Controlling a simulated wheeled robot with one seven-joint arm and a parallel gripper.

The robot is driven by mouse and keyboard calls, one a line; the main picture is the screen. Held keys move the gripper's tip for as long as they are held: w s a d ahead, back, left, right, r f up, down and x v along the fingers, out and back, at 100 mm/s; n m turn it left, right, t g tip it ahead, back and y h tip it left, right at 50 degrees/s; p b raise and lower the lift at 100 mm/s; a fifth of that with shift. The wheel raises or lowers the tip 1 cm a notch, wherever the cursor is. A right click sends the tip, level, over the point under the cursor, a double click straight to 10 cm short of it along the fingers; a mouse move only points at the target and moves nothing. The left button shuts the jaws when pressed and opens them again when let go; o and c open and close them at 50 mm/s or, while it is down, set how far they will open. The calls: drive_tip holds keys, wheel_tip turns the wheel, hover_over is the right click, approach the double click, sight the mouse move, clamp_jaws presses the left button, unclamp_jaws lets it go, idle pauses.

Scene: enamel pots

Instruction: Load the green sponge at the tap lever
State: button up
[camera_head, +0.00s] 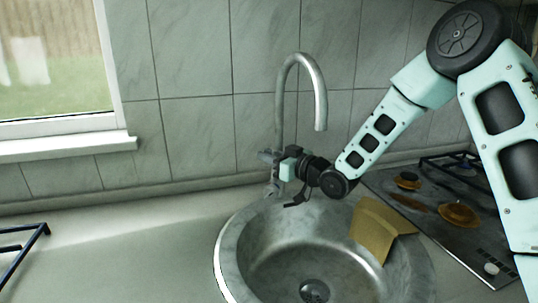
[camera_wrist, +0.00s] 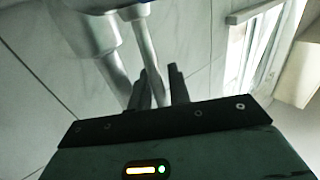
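The steel tap (camera_head: 279,110) rises behind the sink with its tall curved spout. Its lever parts (camera_head: 268,157) show low on the tap, beside my gripper (camera_head: 274,172). In the wrist view two dark fingers of my gripper (camera_wrist: 161,80) stand a little apart, one on each side of a grey tap pipe (camera_wrist: 150,55). I cannot tell whether they touch it. A small teal block (camera_head: 288,170) at my wrist looks like the gripper's housing. I see no piece that is clearly a green sponge. A folded yellow-brown piece (camera_head: 376,232) lies over the sink's right rim.
The round steel sink (camera_head: 232,255) is below my gripper, with a drain at its bottom. A hob (camera_head: 430,195) with brown burners is at the right. A dark rack (camera_head: 28,243) is at the left edge. The counter (camera_head: 120,245) between rack and sink is clear. Tiled wall stands close behind.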

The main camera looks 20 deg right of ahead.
drive_tip(key=shift+w, duration=0.15)
clamp_jaws()
drive_tip(key=shift+a+f+b, duration=0.1)
drive_tip(key=shift+f+b, duration=0.05)
drive_tip(key=shift+b, duration=0.2)
drive_tip(key=shift+s+a+f+n+b, duration=0.15)
drive_tip(key=shift+s+n+b, duration=0.25)
drive_tip(key=shift+b, duration=0.5)
drive_tip(key=shift+a+r+b, duration=0.1)
drive_tip(key=shift+r+b, duration=0.15)
drive_tip(key=shift+b, duration=0.05)
unclamp_jaws()
